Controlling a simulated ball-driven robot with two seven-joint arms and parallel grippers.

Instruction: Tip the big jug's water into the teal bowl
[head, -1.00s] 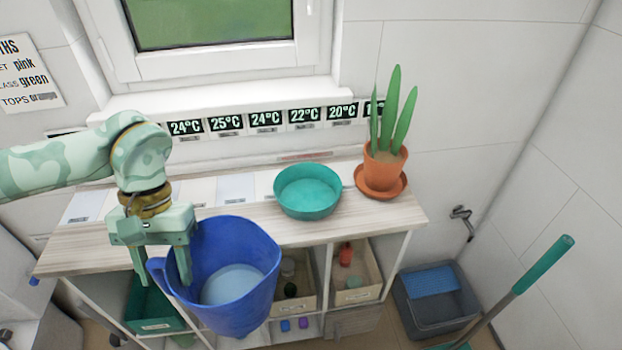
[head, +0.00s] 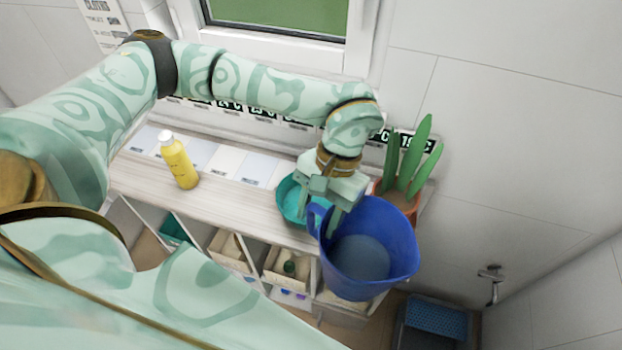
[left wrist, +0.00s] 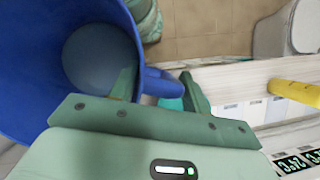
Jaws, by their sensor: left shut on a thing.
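The big blue jug (head: 390,240) holds pale water (head: 362,258) and is held up in front of the shelf's right end, its mouth facing the head camera. My left gripper (head: 335,208) is shut on the jug's handle, on the jug's left side. In the left wrist view the jug (left wrist: 40,110) fills the left side, with its handle (left wrist: 162,84) between the fingers. The teal bowl (head: 290,199) stands on the shelf top, left of the jug and partly hidden behind my gripper. A bit of teal shows beyond the handle in the wrist view. My right gripper is not in view.
A potted plant (head: 408,165) stands just behind the jug. A yellow bottle (head: 180,164) stands on the wooden shelf top (head: 222,205), with clear surface between it and the bowl. A wall tap (head: 492,275) and a grey bin (head: 432,322) are at the right.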

